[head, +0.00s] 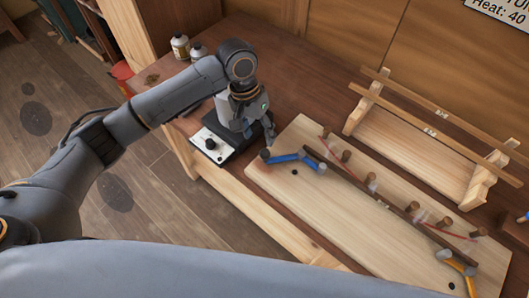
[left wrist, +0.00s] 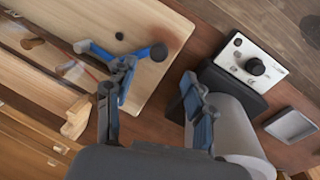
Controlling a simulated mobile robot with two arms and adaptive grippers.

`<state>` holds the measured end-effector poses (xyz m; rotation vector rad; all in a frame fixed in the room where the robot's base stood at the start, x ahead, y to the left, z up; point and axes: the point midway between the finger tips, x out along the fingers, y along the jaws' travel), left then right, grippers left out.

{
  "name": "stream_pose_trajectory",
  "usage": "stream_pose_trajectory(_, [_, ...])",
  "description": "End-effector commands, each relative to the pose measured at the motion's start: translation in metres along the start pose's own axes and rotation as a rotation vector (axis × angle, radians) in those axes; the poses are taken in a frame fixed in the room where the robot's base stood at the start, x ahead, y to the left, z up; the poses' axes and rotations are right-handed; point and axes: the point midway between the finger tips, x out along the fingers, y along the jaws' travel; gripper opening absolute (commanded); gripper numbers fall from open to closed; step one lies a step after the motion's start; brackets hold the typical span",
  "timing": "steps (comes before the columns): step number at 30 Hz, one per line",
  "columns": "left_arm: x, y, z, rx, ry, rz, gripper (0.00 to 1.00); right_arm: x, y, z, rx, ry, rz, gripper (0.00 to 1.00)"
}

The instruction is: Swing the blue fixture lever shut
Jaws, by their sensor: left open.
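The blue fixture lever (head: 286,158) is on the near left end of a pale wooden board (head: 290,188). It has a dark round knob at its left end and a grey end by the dark strip (head: 362,188). In the left wrist view the blue lever (left wrist: 126,76) lies partly behind one finger; I cannot tell whether they touch. My left gripper (head: 259,130) is just behind and above the knob, pointing down. Its fingers stand apart with nothing between them, as the left wrist view shows (left wrist: 149,90). My right gripper is not in view.
A control box with a white panel (head: 209,146) and black knob stands left of the board, close to my left gripper. Several wooden pegs line the strip. A yellow lever (head: 457,261) is at the board's right end. A wooden rack (head: 430,140) stands behind.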

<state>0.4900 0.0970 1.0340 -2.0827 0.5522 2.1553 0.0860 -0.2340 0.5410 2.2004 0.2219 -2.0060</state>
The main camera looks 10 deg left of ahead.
Motion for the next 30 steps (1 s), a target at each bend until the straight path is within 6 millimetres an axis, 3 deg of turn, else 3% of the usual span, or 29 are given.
stream_pose_trajectory(9, [0.066,0.001,0.001,0.001,-0.002,0.0,0.54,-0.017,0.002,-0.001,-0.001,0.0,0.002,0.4])
stream_pose_trajectory(15, [0.091,0.001,0.0,0.002,0.0,0.0,0.54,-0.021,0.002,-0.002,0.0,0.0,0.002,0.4])
stream_pose_trajectory(27, [0.099,0.0,0.0,0.002,0.003,0.0,0.54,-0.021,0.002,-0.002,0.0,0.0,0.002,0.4])
stream_pose_trajectory(30, [0.099,0.0,0.0,0.002,0.003,0.0,0.33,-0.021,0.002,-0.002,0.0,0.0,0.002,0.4])
